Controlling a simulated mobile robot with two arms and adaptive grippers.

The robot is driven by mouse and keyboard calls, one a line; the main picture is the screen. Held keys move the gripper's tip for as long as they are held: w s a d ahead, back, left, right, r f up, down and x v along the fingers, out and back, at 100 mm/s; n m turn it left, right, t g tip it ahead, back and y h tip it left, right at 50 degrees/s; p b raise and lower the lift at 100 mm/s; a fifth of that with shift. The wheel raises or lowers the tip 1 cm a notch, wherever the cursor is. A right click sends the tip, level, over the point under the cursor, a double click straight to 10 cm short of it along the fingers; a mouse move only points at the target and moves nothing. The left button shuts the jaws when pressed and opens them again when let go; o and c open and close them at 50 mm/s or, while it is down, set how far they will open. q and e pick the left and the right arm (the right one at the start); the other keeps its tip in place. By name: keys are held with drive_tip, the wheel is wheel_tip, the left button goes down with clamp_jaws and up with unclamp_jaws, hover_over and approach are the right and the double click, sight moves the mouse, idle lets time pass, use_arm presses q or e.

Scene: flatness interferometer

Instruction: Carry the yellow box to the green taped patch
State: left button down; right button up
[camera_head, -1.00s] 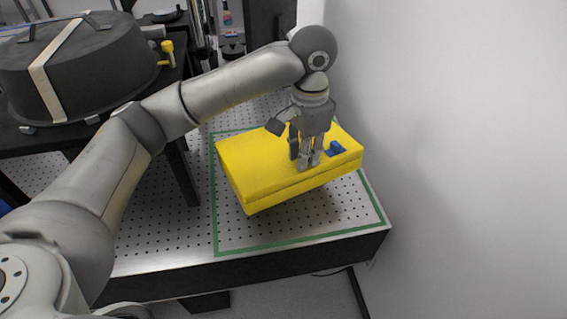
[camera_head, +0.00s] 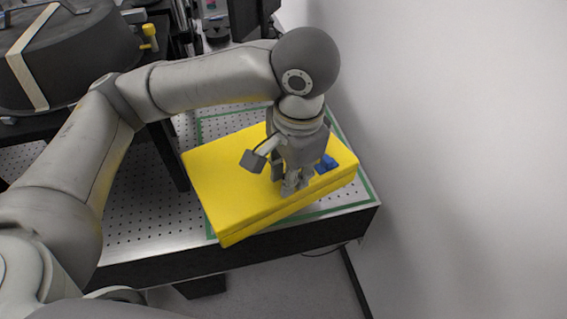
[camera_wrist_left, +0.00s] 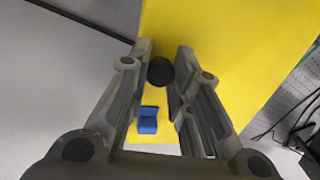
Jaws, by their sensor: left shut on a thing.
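The yellow box (camera_head: 225,180) hangs in my left gripper (camera_head: 291,186), tilted a little and turned relative to the table. It appears raised over the green taped patch (camera_head: 350,207) and hides most of it; its front corner overlaps the table's front edge in the head view. The left gripper points down at the box's top. In the left wrist view, its fingers (camera_wrist_left: 162,72) stand either side of a dark round part on the yellow box (camera_wrist_left: 220,50). A blue latch (camera_head: 326,164) is on the box near the fingers. My right gripper is not in view.
The perforated metal table (camera_head: 130,215) ends at a dark front edge, with floor below. A white wall (camera_head: 470,130) stands close on the right. A large dark round housing (camera_head: 75,50) with a pale strap and a yellow-handled part (camera_head: 149,37) sits at the upper left.

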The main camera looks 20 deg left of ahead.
use_arm(q)
drive_tip(key=w+f, duration=0.1)
drive_tip(key=w, duration=0.1)
drive_tip(key=w+a+f, duration=0.1)
drive_tip(key=w, duration=0.2)
drive_tip(key=w+a+f+p, duration=0.1)
drive_tip(key=w, duration=0.2)
drive_tip(key=shift+a+f, duration=0.15)
drive_tip(key=shift+a, duration=0.05)
drive_tip(key=w+f, duration=0.2)
drive_tip(key=f, duration=0.1)
drive_tip(key=w+f, duration=0.1)
drive_tip(key=shift+w+a+f+p, duration=0.2)
drive_tip(key=shift+a+p, duration=0.15)
drive_tip(key=shift+a, duration=0.05)
drive_tip(key=shift+w+a+f, duration=0.15)
drive_tip(key=shift+w+f, duration=0.35)
drive_tip(key=shift+f, duration=0.1)
wheel_tip(320, 180, down, 3)
drive_tip(key=shift+f+p, duration=0.15)
drive_tip(key=shift+p, duration=0.7)
drive_tip(key=c, duration=1.3)
unclamp_jaws()
drive_tip(key=shift+s+f, duration=0.1)
